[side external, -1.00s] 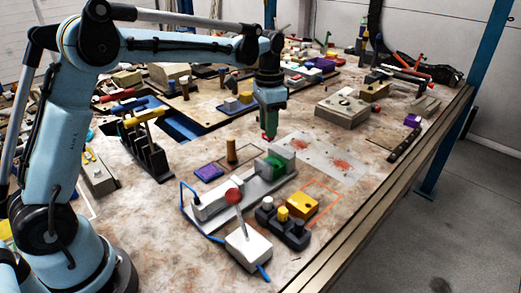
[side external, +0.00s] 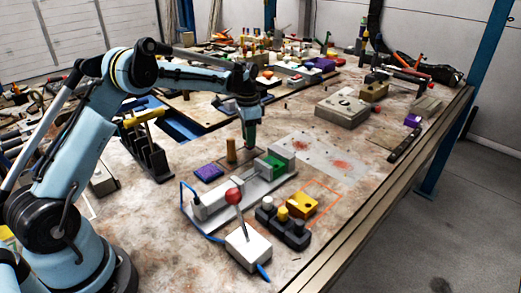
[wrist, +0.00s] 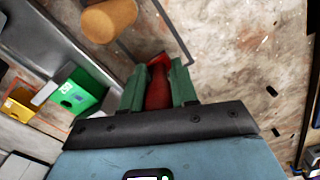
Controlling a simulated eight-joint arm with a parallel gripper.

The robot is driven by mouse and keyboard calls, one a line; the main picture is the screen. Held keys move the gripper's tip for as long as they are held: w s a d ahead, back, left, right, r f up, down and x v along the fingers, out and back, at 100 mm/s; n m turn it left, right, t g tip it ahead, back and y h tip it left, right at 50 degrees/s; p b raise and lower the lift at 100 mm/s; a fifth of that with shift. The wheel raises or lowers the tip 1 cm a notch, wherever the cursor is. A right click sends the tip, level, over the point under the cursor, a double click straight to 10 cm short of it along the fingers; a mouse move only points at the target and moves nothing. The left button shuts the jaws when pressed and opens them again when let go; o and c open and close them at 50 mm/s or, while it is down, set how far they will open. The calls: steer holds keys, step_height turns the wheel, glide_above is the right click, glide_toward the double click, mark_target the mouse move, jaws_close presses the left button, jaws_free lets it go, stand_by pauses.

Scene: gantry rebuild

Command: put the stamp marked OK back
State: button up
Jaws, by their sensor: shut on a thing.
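My gripper (wrist: 158,88) is shut on a red-handled stamp (wrist: 158,90), held between its green fingers. No marking on it can be read. In the side view my gripper (side external: 249,143) is low over the table, just right of a wooden-handled stamp (side external: 231,150), and hides the red stamp. The wooden stamp (wrist: 109,18) stands at the upper left in the wrist view. A thin dark outline (wrist: 180,48) on the table lies beside the held stamp; whether the stamp touches the table cannot be told.
A purple pad (side external: 208,172) lies left of the stamps. A grey fixture with a green block (side external: 279,165) stands close in front. A red-knobbed lever box (side external: 248,248) and a yellow block (side external: 302,205) are nearer the front. A stained plate (side external: 325,152) lies to the right.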

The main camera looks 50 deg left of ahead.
steer(key=shift+f, duration=0.65)
steer(key=shift+f, duration=0.15)
steer(key=o, duration=0.9)
steer(key=shift+c, duration=0.2)
